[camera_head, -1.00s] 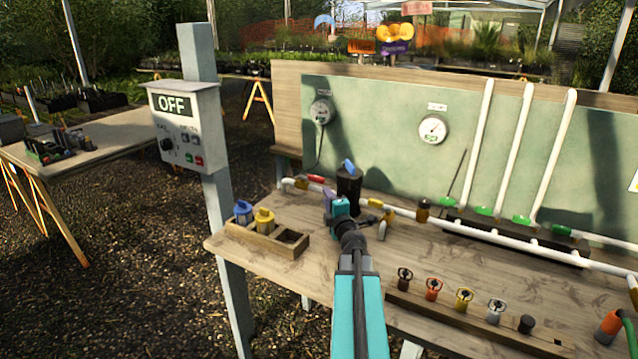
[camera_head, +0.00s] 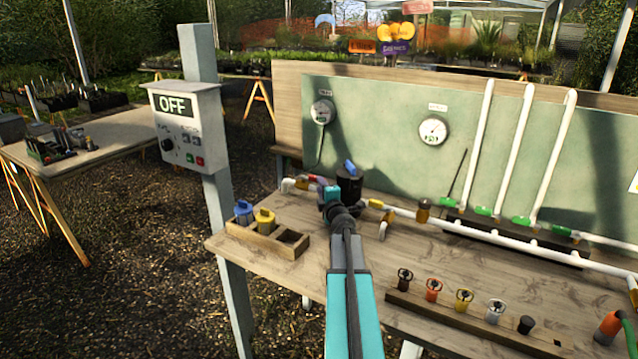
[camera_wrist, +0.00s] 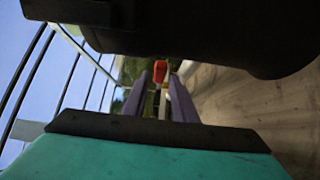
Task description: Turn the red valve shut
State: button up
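The red valve handle (camera_wrist: 160,71) shows in the wrist view, just beyond and between the two finger tips. In the head view its red handle is a small spot (camera_head: 304,180) on the white and brass pipe at the left end of the bench, partly covered by my gripper. My gripper (camera_wrist: 161,84) is open, with a clear gap between its grey-purple fingers. In the head view its teal body (camera_head: 331,194) is beside the black filter housing and its fingers are mostly hidden. I cannot tell whether the fingers touch the handle.
A black housing with a blue handle (camera_head: 349,182) stands close to the right of my gripper. A wooden box (camera_head: 258,241) with blue and yellow parts sits nearer. A white pipe (camera_head: 455,227) runs right. The control box (camera_head: 186,128) on a post reads OFF.

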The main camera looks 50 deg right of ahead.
aim_at(313, 178)
jog(key=shift+x, duration=1.95)
jog(key=shift+c, duration=0.4)
grip_shut()
